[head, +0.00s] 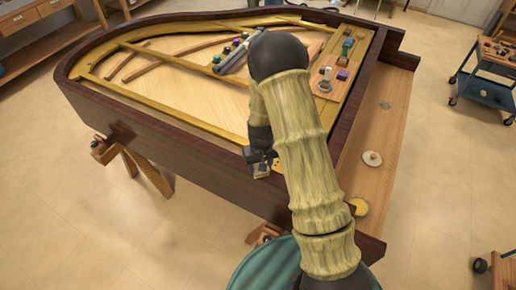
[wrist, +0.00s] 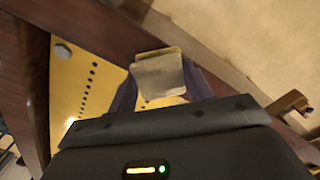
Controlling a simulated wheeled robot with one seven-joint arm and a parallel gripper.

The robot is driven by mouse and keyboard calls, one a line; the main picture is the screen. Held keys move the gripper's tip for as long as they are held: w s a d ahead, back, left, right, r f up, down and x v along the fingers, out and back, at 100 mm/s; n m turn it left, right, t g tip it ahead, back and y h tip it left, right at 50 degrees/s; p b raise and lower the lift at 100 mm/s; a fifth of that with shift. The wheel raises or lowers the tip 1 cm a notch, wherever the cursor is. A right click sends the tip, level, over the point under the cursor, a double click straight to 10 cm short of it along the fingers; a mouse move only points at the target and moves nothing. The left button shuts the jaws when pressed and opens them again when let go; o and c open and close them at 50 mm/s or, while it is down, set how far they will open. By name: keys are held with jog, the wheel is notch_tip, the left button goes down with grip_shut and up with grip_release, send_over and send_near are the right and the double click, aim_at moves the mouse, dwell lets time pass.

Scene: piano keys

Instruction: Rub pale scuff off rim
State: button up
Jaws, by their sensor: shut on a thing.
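The piano's dark red-brown rim (head: 180,150) curves around the open case in the head view. It also crosses the upper left of the wrist view (wrist: 85,22). My gripper (head: 261,166) is over the near part of the rim, partly hidden by my arm. In the wrist view my gripper (wrist: 160,82) is shut on a small tan-grey pad (wrist: 158,76), whose worn flat face shows between the dark fingers. The pad overlaps the rim in that view; I cannot tell whether it touches. I cannot make out a pale scuff; the rim behind the pad and arm is hidden.
The gold iron plate (wrist: 85,85) with a row of holes lies just inside the rim. A wooden board with small coloured items (head: 340,65) rests across the piano. A blue cart (head: 485,85) stands far right.

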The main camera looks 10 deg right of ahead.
notch_tip(320, 180, up, 4)
jog(key=shift+s+r+p, duration=0.1)
jog(key=shift+r+p, duration=0.05)
jog(key=shift+p, duration=1.1)
jog(key=r+p, duration=0.2)
jog(key=r, duration=0.1)
jog(key=shift+w, duration=0.2)
jog(key=shift+a+r+p, duration=0.1)
jog(key=shift+r+p, duration=0.2)
jog(key=shift+r, duration=0.05)
jog(key=shift+s+r, duration=0.1)
jog(key=shift+s, duration=0.05)
